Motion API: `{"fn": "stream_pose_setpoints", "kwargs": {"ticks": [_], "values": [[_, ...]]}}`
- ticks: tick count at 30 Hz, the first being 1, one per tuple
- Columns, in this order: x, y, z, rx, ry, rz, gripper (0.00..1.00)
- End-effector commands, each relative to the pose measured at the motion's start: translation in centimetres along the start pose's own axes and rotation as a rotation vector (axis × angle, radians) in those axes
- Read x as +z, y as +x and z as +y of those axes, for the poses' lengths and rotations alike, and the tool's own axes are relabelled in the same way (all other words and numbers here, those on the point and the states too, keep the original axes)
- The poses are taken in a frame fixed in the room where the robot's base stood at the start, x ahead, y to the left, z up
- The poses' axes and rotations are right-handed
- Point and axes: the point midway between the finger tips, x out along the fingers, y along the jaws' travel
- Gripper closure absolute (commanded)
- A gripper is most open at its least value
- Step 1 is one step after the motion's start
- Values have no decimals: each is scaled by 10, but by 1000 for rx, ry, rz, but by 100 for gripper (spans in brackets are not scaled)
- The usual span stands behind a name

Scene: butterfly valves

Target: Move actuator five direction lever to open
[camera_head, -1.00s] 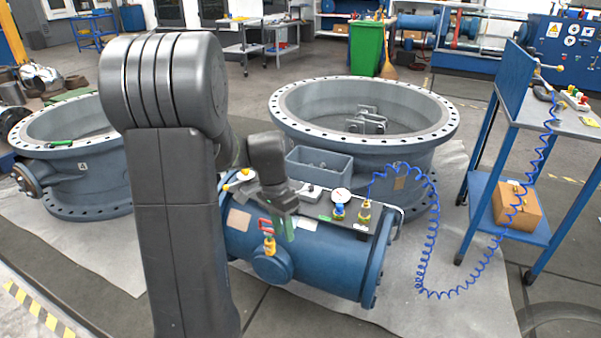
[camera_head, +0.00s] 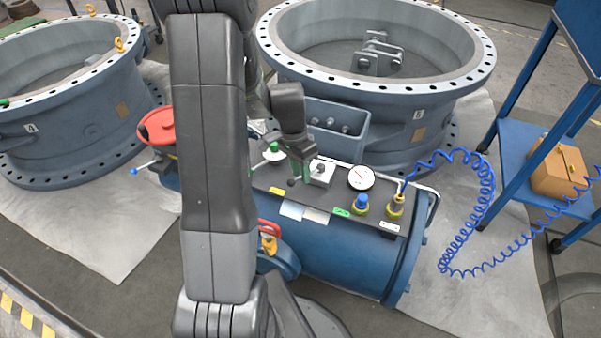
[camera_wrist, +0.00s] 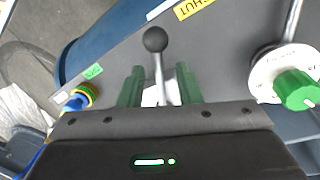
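The blue actuator cylinder (camera_head: 345,262) lies in front of the ring valve (camera_head: 440,95), with a grey panel on top. Its direction lever has a dark ball knob (camera_head: 291,182) beside a light block (camera_head: 320,173). In the wrist view, the black knob (camera_wrist: 155,39) and thin metal rod show clearly. My gripper (camera_wrist: 160,84) is open, with one green finger on each side of the rod and gaps visible. The knob sticks out beyond the fingertips. My gripper (camera_head: 300,155) also shows above the panel in the head view. The lever's base is mostly hidden.
A yellow SHUT label (camera_wrist: 194,8) lies past the knob; a small green label (camera_wrist: 92,71) is left. A green knob on a white disc (camera_wrist: 297,88) is right. The panel has a gauge (camera_head: 361,178) and fittings with a coiled blue hose (camera_head: 487,185). A blue stand (camera_head: 520,150) is right.

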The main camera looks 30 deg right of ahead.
Motion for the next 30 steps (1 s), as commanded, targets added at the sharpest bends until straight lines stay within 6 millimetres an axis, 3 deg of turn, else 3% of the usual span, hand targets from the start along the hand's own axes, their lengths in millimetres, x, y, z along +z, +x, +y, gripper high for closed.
{"fn": "stream_pose_setpoints", "kwargs": {"ticks": [10, 15, 30], "values": [[0, 4, 0, 0, 0, 0, 69], [0, 4, 0, 0, 0, 0, 100], [0, 5, 4, -1, -54, 13, 100]]}}
